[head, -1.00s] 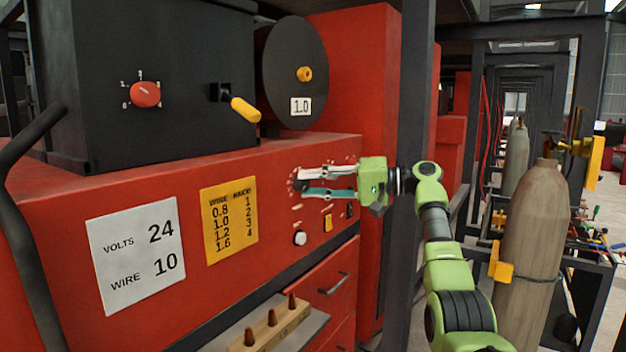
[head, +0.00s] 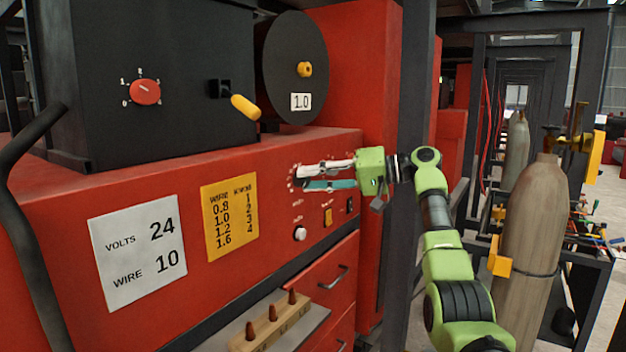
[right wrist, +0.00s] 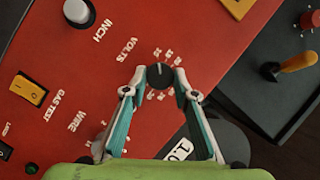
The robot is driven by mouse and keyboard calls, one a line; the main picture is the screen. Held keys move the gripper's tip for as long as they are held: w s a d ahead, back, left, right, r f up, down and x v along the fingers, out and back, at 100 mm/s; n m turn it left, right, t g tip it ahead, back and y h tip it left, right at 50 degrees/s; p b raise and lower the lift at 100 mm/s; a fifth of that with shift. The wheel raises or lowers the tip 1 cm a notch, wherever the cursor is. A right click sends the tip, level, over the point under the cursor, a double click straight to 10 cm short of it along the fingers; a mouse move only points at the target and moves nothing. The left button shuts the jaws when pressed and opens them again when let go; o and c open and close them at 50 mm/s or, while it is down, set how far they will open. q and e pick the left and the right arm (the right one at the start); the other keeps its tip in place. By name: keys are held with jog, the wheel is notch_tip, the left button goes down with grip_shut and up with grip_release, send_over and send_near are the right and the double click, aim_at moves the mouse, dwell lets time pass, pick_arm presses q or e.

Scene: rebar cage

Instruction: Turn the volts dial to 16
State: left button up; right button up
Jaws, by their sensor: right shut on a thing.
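The volts dial (right wrist: 160,75) is a small black knob on the red panel, with a light mark and a ring of small printed numbers. In the right wrist view, my right gripper (right wrist: 160,73) has its two fingertips on either side of the knob and is shut on it. In the head view, my right gripper (head: 297,178) reaches the panel from the right, and its fingers hide the dial. The numbers are too small to read, so I cannot tell the dial's setting. My left gripper is not in view.
A white card (head: 138,253) reads volts 24, wire 10. A yellow wire chart (head: 229,217), a white inch button (head: 300,233) and a yellow switch (head: 328,216) are on the panel. A dark post (head: 412,90) stands close behind my right wrist.

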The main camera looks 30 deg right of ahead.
jog(key=o, duration=1.1)
jog(key=shift+f, duration=0.1)
jog(key=shift+s+d, duration=0.1)
jog(key=shift+d, duration=0.05)
jog(key=v, duration=1.1)
jog(key=shift+s, duration=0.25)
jog(key=shift+d, duration=0.2)
